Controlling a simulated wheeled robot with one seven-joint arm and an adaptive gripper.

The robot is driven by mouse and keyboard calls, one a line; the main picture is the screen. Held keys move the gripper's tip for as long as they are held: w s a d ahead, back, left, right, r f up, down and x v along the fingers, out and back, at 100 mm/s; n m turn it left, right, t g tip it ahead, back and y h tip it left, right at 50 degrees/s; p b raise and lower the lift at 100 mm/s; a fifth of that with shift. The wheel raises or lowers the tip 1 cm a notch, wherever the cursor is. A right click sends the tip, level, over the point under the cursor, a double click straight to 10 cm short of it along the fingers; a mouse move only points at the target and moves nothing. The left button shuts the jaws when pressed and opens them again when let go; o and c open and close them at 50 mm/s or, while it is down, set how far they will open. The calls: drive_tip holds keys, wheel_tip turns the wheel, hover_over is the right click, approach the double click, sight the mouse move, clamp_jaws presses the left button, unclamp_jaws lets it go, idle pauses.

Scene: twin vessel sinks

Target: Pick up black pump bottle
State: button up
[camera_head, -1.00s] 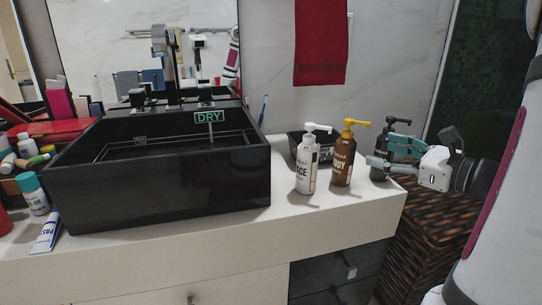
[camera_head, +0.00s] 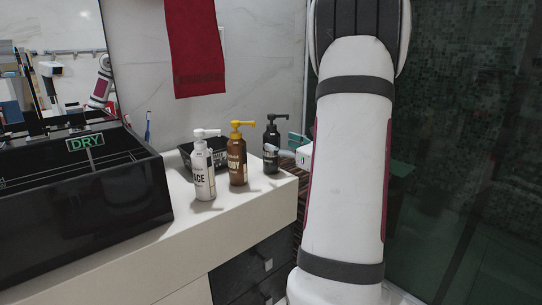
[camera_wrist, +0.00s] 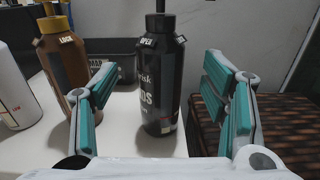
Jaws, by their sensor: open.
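The black pump bottle (camera_head: 271,150) stands upright on the right end of the white counter in the head view. It also shows in the wrist view (camera_wrist: 160,85), in the middle of the picture, with its pump top cut off by the upper edge. My gripper (camera_wrist: 160,78) is open, with one teal-padded finger on each side of the bottle in that picture. I see no finger touching it; how deep it sits between them is unclear. In the head view my gripper (camera_head: 287,146) is at the bottle's right, mostly hidden behind my arm.
A brown bottle with a yellow pump (camera_head: 237,160) and a white pump bottle (camera_head: 203,170) stand left of it. A small black bin (camera_head: 185,152) is behind them. A black sink (camera_head: 120,195) fills the left. A woven basket (camera_wrist: 285,125) is right of the counter.

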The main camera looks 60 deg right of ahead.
sight(278, 142)
drive_tip(key=b+x, duration=0.1)
drive_tip(key=x, duration=0.4)
drive_tip(key=shift+f+b, duration=0.1)
drive_tip(key=shift+b, duration=0.3)
clamp_jaws()
